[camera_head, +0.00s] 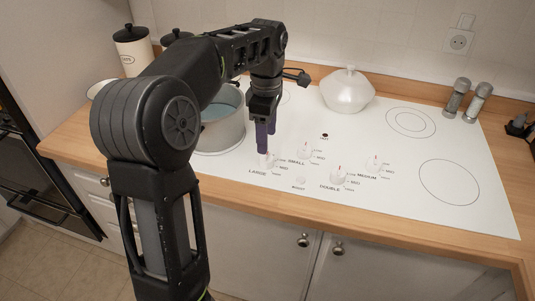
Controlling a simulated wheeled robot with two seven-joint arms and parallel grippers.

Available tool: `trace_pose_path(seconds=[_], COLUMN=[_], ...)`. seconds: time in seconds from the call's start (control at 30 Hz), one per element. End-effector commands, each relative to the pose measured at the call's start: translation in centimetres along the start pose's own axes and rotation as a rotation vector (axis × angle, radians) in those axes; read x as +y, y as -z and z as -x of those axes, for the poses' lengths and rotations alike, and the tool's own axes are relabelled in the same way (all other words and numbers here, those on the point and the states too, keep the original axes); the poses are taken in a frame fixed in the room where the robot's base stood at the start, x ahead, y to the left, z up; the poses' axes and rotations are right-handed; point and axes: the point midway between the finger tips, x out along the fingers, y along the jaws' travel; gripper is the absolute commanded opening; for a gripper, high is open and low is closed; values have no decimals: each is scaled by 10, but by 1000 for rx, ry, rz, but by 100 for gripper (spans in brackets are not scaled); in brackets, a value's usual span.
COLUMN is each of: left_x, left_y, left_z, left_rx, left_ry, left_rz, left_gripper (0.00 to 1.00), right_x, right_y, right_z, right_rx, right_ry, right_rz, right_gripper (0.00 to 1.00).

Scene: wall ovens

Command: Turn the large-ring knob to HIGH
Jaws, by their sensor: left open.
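The large-ring knob (269,162) is a small pale knob on the white cooktop (400,182), with the printed word LARGE just below and left of it. My left gripper (266,143) points down right above this knob, its purple-tipped fingers partly hiding the knob's upper left. The jaws are open. I cannot tell whether the fingers touch the knob or which way its pointer faces. Other knobs stand to the right, by the labels SMALL (304,147), DOUBLE (338,174) and MEDIUM (375,163). My right gripper is out of view.
A pot of water (222,122) stands left of the gripper, partly behind my arm. A white lidded pot (347,89) stands at the back. Two shakers (468,100) are at the back right. Two ring outlines on the right of the cooktop are bare. Wooden counter edge runs along the front.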

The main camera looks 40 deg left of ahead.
Motion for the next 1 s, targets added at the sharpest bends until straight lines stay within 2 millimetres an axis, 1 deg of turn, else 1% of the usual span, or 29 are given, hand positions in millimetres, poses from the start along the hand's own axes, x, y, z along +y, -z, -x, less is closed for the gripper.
trace_pose_path(seconds=[0.17, 0.4, 0.5, 0.63, 0.87, 1.0], left_x=[-1, -1, 0, -1, 0, 0], left_y=[0, 0, 0, 0, 0, 0], left_z=[-21, -58, -68, -74, -74, -73], left_rx=[1, 1, 0, 0, -1, -1], left_ry=[4, 3, 2, 2, 1, 1], left_rz=[0, 0, 1, 1, 0, 0], left_gripper=[57, 57, 57, 57, 56, 45], right_x=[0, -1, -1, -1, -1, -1], right_y=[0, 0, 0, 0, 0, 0], right_z=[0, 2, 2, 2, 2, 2], right_rx=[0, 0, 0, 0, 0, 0], right_ry=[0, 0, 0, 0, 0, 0], right_rz=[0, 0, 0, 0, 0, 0], right_gripper=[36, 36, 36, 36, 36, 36])
